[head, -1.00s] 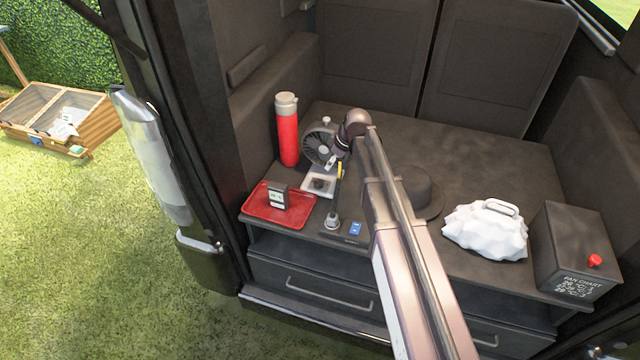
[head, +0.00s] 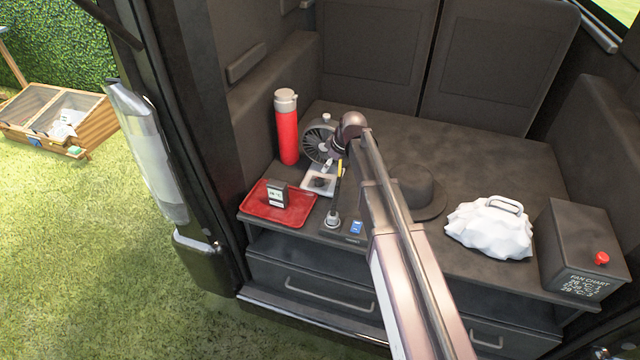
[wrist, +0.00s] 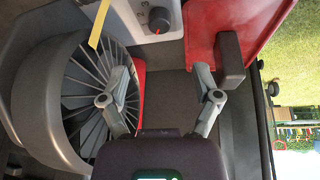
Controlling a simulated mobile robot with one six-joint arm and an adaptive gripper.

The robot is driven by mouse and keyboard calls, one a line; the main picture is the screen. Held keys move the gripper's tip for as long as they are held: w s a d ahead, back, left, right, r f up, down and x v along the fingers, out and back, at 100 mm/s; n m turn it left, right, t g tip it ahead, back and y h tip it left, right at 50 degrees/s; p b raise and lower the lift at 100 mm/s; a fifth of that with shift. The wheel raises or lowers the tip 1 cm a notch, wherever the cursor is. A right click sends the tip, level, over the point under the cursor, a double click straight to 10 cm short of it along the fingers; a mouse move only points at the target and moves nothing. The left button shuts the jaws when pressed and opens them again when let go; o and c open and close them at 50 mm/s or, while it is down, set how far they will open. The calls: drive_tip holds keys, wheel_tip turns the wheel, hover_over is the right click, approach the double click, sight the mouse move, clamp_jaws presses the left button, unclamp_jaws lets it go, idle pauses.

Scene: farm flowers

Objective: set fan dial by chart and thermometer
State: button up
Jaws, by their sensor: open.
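The dark fan (head: 317,146) stands at the left of the counter; its round grille (wrist: 95,90) fills the left of the wrist view. Its pale base (head: 318,184) carries a dark dial (wrist: 158,18) with a reddish-orange mark and numerals including 2 and 3. My gripper (wrist: 162,72) is open and empty, with the dial ahead between its fingers and apart from them. The thermometer (head: 276,196) stands on the red tray (head: 295,217); its reading is too small to be sure. The fan chart (head: 583,285) is on the front of a dark box at the right; its lines are blurred.
A yellow strip (wrist: 100,22) hangs beside the grille. A hat (head: 418,190) and a white crumpled bundle (head: 488,230) sit right of my arm. A blue-marked switch (head: 357,228) is near the front edge.

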sight(320, 180)
drive_tip(key=shift+b+x, duration=4.55)
drive_tip(key=shift+x, duration=0.7)
drive_tip(key=shift+s, duration=0.1)
clamp_jaws()
